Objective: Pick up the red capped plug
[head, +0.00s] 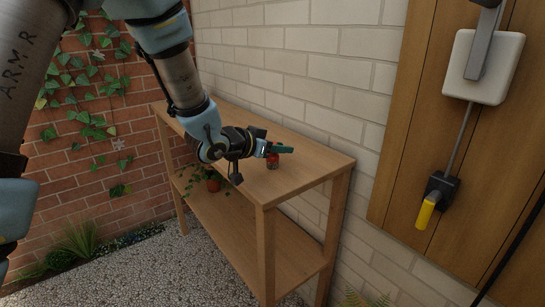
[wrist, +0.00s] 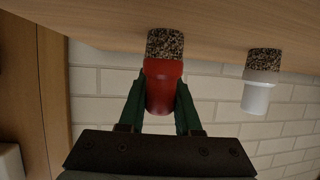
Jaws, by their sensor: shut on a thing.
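The red capped plug (wrist: 164,88) has a speckled brown body and a smooth red cap. In the wrist view, which is upside down, my gripper (wrist: 161,98) has its green fingers closed on both sides of the red cap. The speckled end is against the wooden top in that view; I cannot tell whether it touches it. In the head view my gripper (head: 281,149) is over the near right part of the bench top, and the red plug (head: 272,161) shows just below the fingers, partly hidden.
A similar white capped plug (wrist: 258,94) stands beside the red one in the wrist view. The wooden bench (head: 310,163) runs along a pale brick wall. A potted plant (head: 213,185) is on its lower shelf.

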